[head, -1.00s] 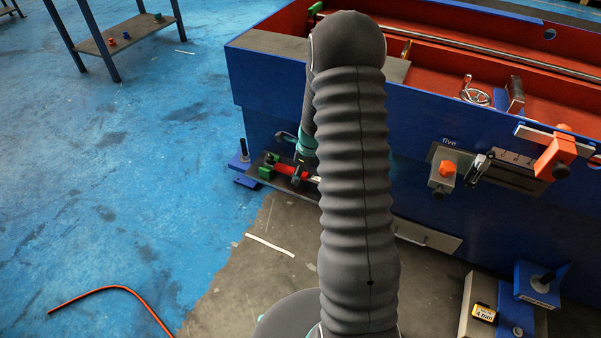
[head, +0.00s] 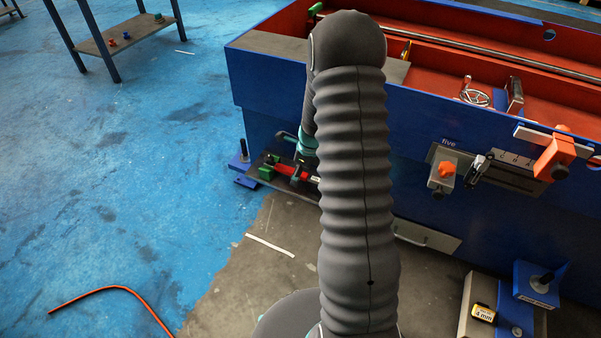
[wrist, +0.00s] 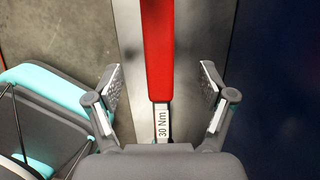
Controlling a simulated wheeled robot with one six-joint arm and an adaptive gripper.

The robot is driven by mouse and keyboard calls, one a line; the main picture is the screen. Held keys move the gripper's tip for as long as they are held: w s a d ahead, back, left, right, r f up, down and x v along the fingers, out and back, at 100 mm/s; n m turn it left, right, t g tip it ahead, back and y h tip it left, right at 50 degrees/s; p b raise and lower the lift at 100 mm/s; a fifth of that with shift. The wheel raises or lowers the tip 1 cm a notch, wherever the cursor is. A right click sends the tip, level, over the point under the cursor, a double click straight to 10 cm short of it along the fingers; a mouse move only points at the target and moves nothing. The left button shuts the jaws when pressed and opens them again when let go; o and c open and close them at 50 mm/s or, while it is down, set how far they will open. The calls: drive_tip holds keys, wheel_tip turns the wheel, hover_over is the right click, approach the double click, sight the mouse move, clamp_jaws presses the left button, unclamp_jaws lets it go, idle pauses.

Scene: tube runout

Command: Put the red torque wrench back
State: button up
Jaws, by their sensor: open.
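The red torque wrench (wrist: 158,52) shows in the wrist view as a long red grip with a pale "30 Nm" label below it. In the head view the wrench (head: 284,170) lies on a low dark shelf at the foot of the blue machine, beside a green block (head: 267,172). My gripper (wrist: 161,80) is open, one finger on each side of the red grip. Gaps show between both fingers and the grip, so it is not held. In the head view my arm hides part of the wrench and most of the gripper.
The blue machine (head: 400,120) with its red trough fills the right side. An orange clamp (head: 555,155) and a grey block with an orange knob (head: 443,177) sit on its front. An orange hose (head: 110,288) lies on the floor. The blue floor at left is mostly clear.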

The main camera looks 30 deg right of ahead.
drive_tip(key=shift+p+v, duration=2.1)
drive_tip(key=shift+v, duration=0.7)
drive_tip(key=shift+r, duration=0.1)
